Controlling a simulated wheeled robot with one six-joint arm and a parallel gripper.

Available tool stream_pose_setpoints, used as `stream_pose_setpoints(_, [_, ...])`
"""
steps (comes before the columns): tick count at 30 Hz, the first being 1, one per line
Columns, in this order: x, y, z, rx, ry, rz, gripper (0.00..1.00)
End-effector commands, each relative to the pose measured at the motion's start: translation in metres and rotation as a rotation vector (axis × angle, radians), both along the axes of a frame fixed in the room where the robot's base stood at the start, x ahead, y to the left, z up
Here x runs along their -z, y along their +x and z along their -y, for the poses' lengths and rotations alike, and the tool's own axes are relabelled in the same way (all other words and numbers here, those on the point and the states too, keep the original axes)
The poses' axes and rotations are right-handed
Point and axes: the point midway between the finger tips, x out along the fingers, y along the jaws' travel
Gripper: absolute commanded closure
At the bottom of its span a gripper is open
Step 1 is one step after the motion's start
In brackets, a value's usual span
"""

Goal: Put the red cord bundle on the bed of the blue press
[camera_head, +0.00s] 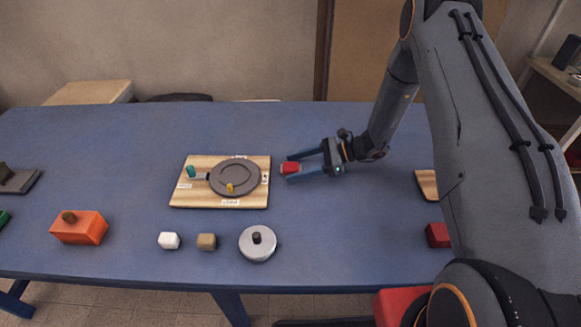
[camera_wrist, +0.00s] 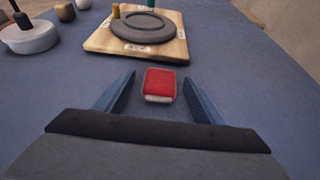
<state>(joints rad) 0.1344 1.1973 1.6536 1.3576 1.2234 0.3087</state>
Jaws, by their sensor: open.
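A small red block-like bundle (camera_head: 290,168) with a pale near edge lies on the blue table, right of the wooden board. I take it for the red cord bundle, though no cord strands can be made out. It also shows in the wrist view (camera_wrist: 160,84). My gripper (camera_wrist: 159,77) is open, with one blue finger on each side of the bundle and a gap to both. In the head view my gripper (camera_head: 288,168) is low over the table. No blue press can be made out in either view.
A wooden board (camera_head: 183,199) bears a dark round plate with small pegs. An orange block (camera_head: 80,229), a white cube (camera_head: 168,240), a tan cube (camera_head: 206,242) and a silver round weight (camera_head: 257,249) stand in front. A dark red block (camera_head: 438,235) is beside my arm.

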Motion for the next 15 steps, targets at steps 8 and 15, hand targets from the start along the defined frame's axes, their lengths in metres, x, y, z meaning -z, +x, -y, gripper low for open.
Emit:
stream_pose_setpoints(8, [0.0002,0.0003,-0.0002,0.000,0.000,0.000,0.51])
stream_pose_setpoints(15, [-0.0001,0.0003,-0.0001,0.000,0.000,0.001,0.84])
